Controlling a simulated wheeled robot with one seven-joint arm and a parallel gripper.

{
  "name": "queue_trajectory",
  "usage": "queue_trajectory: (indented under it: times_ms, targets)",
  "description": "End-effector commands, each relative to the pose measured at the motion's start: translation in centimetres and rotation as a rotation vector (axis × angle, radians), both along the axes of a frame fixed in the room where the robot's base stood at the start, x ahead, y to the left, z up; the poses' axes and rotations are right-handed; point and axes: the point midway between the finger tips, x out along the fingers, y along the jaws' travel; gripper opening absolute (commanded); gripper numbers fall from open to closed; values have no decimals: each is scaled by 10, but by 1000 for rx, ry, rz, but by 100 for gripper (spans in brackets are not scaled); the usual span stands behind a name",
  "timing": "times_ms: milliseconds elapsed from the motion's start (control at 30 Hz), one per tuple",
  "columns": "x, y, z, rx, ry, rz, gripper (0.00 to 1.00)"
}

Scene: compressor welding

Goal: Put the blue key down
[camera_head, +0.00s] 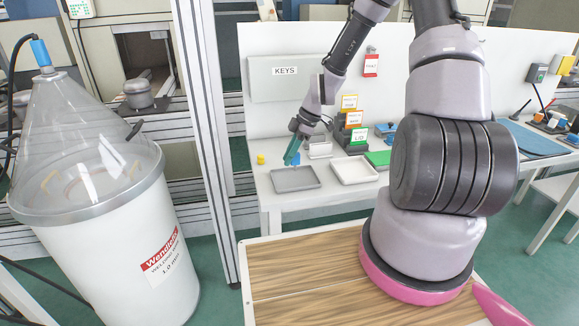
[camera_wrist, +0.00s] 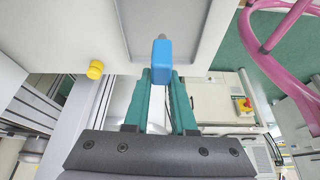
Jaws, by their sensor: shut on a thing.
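The blue key (camera_wrist: 162,56) has a blue handle and a short grey tip. It sits between the teal fingertips of my gripper (camera_wrist: 165,78) in the wrist view, and the gripper is shut on its handle. The grey tip points up the picture, over the grey tray (camera_wrist: 203,36). In the head view my gripper (camera_head: 292,151) is above the workbench, just behind the grey tray (camera_head: 296,180). The key shows there as a small blue patch (camera_head: 296,159) by the fingers. I cannot tell whether it touches anything below.
A yellow key (camera_head: 261,159) stands on the bench left of my gripper, and also shows in the wrist view (camera_wrist: 95,69). A white tray (camera_head: 354,170) lies right of the grey one. Coloured label cards (camera_head: 352,119) stand behind. A KEYS panel (camera_head: 287,79) is at the back.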

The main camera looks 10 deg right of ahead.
Motion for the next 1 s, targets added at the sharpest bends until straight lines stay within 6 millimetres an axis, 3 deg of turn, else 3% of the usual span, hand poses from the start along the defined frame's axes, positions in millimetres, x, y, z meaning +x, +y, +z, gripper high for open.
queue_trajectory:
  times_ms: [233, 600, 633, 700, 1000]
  targets:
    - [-1, 1, -33, 0, 3, 0, 0]
    - [0, 0, -38, -1, 0, 0, 0]
    - [0, 0, -38, -1, 0, 0, 32]
    - [0, 0, -37, -1, 0, 0, 54]
    - [0, 0, -37, -1, 0, 0, 54]
